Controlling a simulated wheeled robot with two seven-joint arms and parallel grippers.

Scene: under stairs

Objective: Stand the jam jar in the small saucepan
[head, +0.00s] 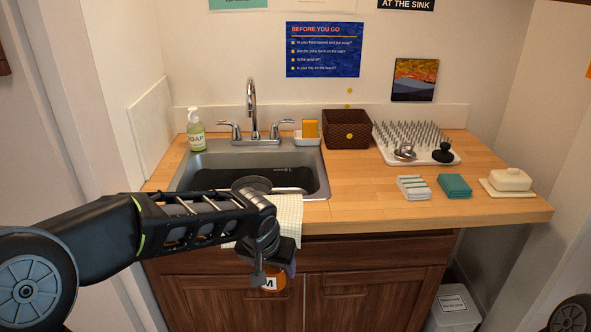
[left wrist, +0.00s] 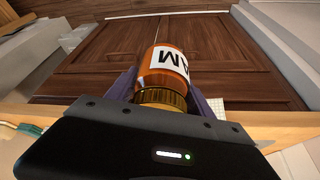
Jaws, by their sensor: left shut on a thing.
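My left gripper (head: 274,268) is shut on the jam jar (head: 275,285), an orange-brown jar with a white label. In the head view it hangs lid-up below the counter's front edge, before the cabinet doors, with its upper part hidden by the gripper. In the left wrist view the jar (left wrist: 165,62) sits between the purple-grey fingers, gripped near its golden lid. My right gripper is out of view.
A checked towel (head: 290,213) hangs over the front edge.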

